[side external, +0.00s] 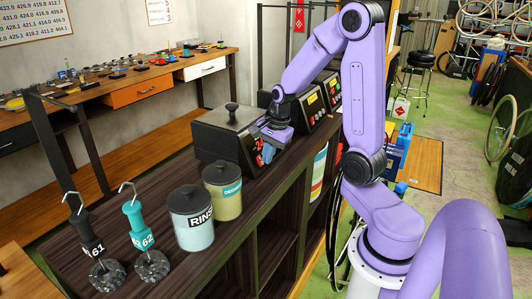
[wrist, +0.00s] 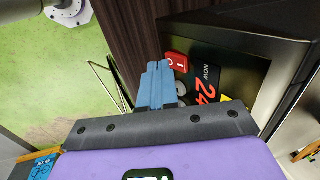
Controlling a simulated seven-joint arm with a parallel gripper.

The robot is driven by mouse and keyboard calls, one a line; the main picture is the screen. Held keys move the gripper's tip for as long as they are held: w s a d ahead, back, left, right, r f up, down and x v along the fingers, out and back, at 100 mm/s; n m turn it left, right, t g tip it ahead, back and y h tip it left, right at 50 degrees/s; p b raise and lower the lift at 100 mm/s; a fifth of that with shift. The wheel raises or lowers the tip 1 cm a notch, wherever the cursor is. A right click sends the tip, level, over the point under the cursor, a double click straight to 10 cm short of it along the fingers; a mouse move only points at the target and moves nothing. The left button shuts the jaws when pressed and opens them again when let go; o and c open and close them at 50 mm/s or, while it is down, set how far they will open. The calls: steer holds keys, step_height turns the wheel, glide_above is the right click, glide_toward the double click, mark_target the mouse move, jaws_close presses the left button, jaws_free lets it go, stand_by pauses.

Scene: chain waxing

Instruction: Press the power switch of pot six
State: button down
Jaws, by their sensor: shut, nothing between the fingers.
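A black box-shaped pot (side external: 212,139) with a knobbed lid stands on the dark bench. In the wrist view the fingers (wrist: 158,66) end right beside a red rocker switch (wrist: 177,62) marked with a white line. I cannot tell whether they touch it. Next to the switch is a display panel (wrist: 207,82) reading "NOW" and red digits starting 24, partly hidden by my gripper. No pot number is readable, so I cannot tell if this is pot six.
More dark pots (side external: 308,103) stand behind along the bench (side external: 150,235). In front are a RINSE canister (side external: 192,225), a yellowish canister (side external: 223,192), and two hooked handles, black 61 (side external: 86,235) and teal 62 (side external: 138,228). Free floor lies beyond the bench edge.

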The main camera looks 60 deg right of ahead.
steer(key=shift+s, duration=0.1)
steer(key=shift+s+r, duration=0.3)
steer(key=shift+s, duration=0.15)
steer(key=v, duration=1.1)
steer(key=shift+r, duration=0.4)
steer(key=shift+w, duration=0.15)
steer(key=s+a+f+n+g+y, duration=0.1)
steer(key=s+a+f+n, duration=0.15)
steer(key=a+n, duration=0.55)
steer(key=s+a+f+n+g, duration=0.1)
steer(key=s+a+n, duration=0.2)
steer(key=a+n, duration=0.45)
steer(key=s+a+f+n, duration=0.2)
steer(key=s+n, duration=0.4)
steer(key=n, duration=0.1)
steer(key=s+a+f+n, duration=0.1)
steer(key=s+a+n, duration=0.2)
steer(key=s+n, duration=0.4)
steer(key=shift+a+f+n+h, duration=0.15)
steer(key=shift+f+n+h, duration=0.2)
steer(key=shift+n, duration=0.2)
